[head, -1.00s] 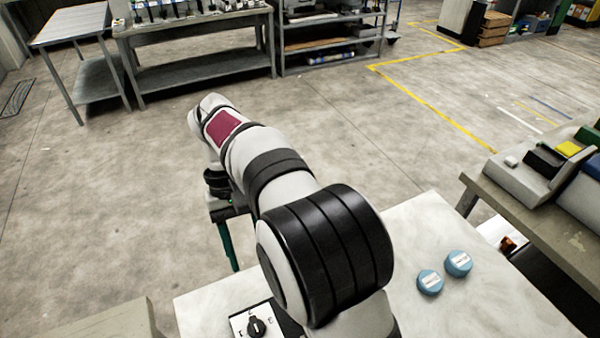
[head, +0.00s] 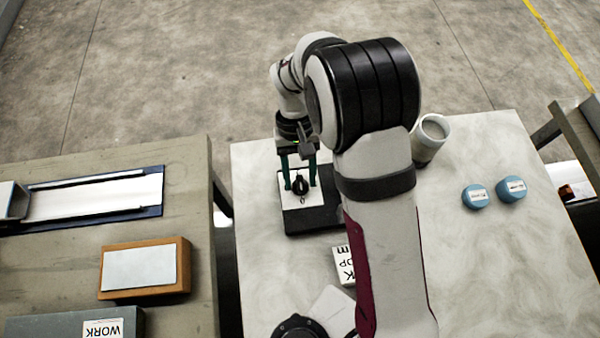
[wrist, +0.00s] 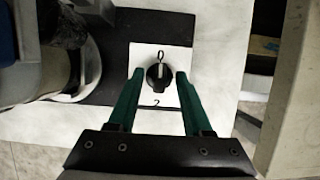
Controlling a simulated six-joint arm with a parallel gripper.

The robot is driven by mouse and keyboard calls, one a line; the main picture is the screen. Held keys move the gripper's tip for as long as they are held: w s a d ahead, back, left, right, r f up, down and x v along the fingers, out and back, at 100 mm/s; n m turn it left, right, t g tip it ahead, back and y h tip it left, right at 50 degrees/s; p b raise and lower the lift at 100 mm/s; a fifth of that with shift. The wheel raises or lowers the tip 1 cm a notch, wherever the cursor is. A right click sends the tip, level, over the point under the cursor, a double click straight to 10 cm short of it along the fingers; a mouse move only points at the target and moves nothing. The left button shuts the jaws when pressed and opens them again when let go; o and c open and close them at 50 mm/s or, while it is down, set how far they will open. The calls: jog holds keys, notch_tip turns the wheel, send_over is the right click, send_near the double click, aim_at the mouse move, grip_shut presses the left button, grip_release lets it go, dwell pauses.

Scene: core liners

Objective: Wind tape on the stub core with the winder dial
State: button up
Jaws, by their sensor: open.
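The winder dial (head: 300,186) is a black knob on a white plate (head: 291,201) set on a dark base (head: 318,217). In the wrist view the dial (wrist: 158,77) has a pale pointer line towards the mark at the plate's top edge. My gripper (head: 299,180) has two green fingers pointing down. In the wrist view my gripper (wrist: 160,76) is open, one finger on each side of the knob with visible gaps. A pale round cup-like piece (head: 430,138) stands behind my arm, partly hidden; I cannot tell whether it is the stub core.
Two blue labelled caps (head: 475,195) lie on the right of the pale table (head: 540,262). A partly hidden white labelled block (head: 343,266) lies near my arm. On the left bench (head: 60,262) are a brown-framed box (head: 145,268) and a long blue tray (head: 150,205).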

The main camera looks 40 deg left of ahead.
grip_shut()
dwell(0.5)
jog(key=m+y, duration=0.1)
jog(key=m, duration=0.1)
jog(key=m+g, duration=0.1)
jog(key=m, duration=0.2)
jog(key=shift+w+d+m+y, duration=0.1)
jog(key=shift+d+m+y, duration=0.05)
jog(key=shift+m+y, duration=0.2)
jog(key=m+y, duration=0.2)
jog(key=m, duration=0.3)
jog(key=shift+d, duration=0.1)
jog(key=shift+m, duration=0.25)
grip_release()
